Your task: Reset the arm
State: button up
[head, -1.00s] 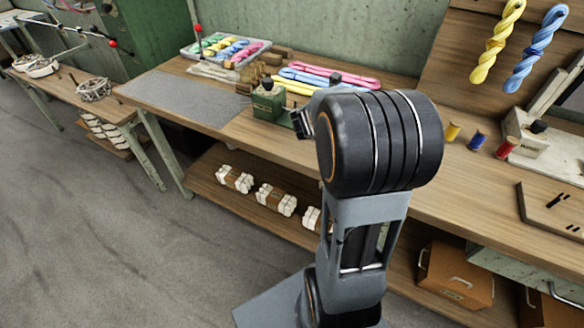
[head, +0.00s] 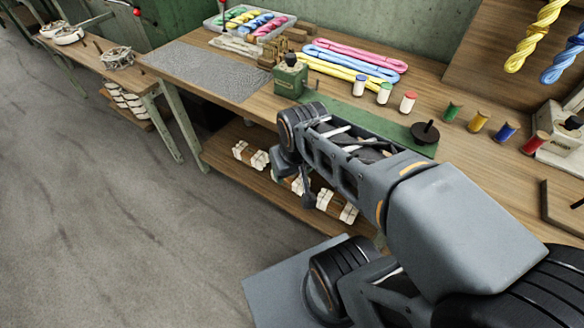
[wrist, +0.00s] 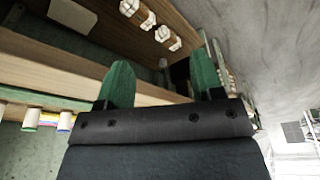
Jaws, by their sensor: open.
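My gripper (wrist: 161,68) shows in the wrist view with its two green fingers spread apart and nothing between them. In the head view my arm reaches from the lower right toward the front of the workbench (head: 190,65). Its wrist end is near the bench's front edge, and the fingers are hard to make out there. The wrist view is turned over, with the lower shelf at the top and the bench edge below.
On the bench are a green block-like device (head: 290,78), skeins (head: 350,60), small spools (head: 479,122), a black spindle disc (head: 425,132) and a tray of coloured skeins (head: 250,22). White-wrapped bundles (head: 250,156) lie on the shelf below. The floor at left is clear.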

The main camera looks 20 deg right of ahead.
dwell(0.4)
notch_tip(320, 180, up, 11)
jog(key=p, duration=0.9)
jog(key=shift+w+t+p, duration=0.3)
jog(key=shift+w+p, duration=0.05)
jog(key=shift+p, duration=0.05)
jog(key=shift+a, duration=0.1)
